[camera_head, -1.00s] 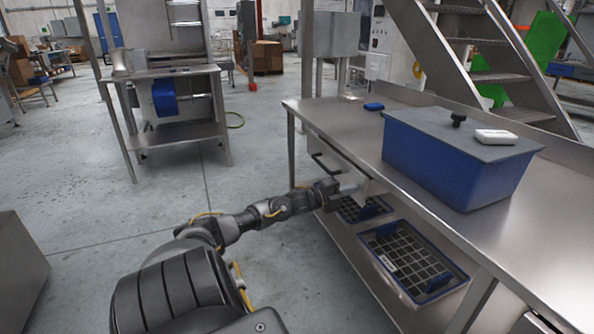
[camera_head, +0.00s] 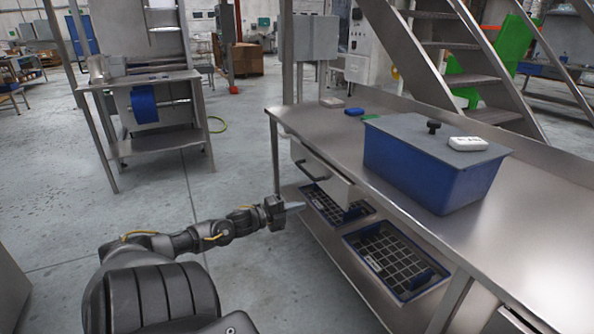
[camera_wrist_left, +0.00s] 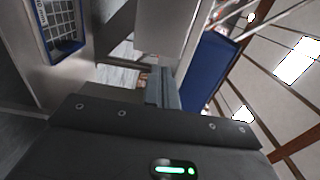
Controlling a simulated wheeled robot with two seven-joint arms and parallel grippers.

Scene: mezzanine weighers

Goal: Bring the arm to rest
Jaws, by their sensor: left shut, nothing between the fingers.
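My left arm (camera_head: 190,238) reaches in from the lower left in the head view. Its gripper (camera_head: 294,207) is shut and empty, just left of the steel table's drawer and in front of the lower shelf, apart from both. In the left wrist view the shut fingers (camera_wrist_left: 163,90) point up the picture past a steel panel. My right gripper is in neither view.
A steel table (camera_head: 330,140) carries a blue bin (camera_head: 420,172) with a grey lid and a white box (camera_head: 468,144) on it. The drawer (camera_head: 318,168) sticks out a little. Blue crates (camera_head: 405,290) lie on the lower shelf.

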